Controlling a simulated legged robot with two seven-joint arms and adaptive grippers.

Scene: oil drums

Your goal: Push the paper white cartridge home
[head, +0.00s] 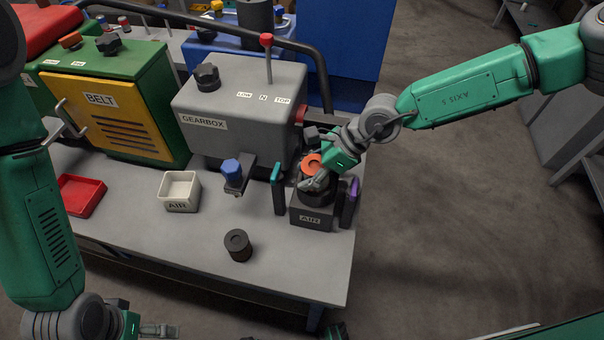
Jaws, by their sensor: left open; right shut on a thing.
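I cannot make out a paper white cartridge for certain. The air housing (311,217), a dark block labelled AIR with a round black top, stands at the bench's right end. My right gripper (316,181) is over it, shut on an orange-topped part (313,161) at the housing's mouth. The fingers hide much of that part, and I cannot tell how deep it sits. A teal upright piece (278,192) and a purple one (350,203) flank the housing. My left gripper (158,330) is open at the bottom left, low and away from the housing, partly cut off.
A white tray labelled AIR (180,205) and a red tray (82,196) are further left. The grey gearbox (235,110) and green belt cabinet (110,98) stand behind. A blue-topped fitting (232,171) juts forward.

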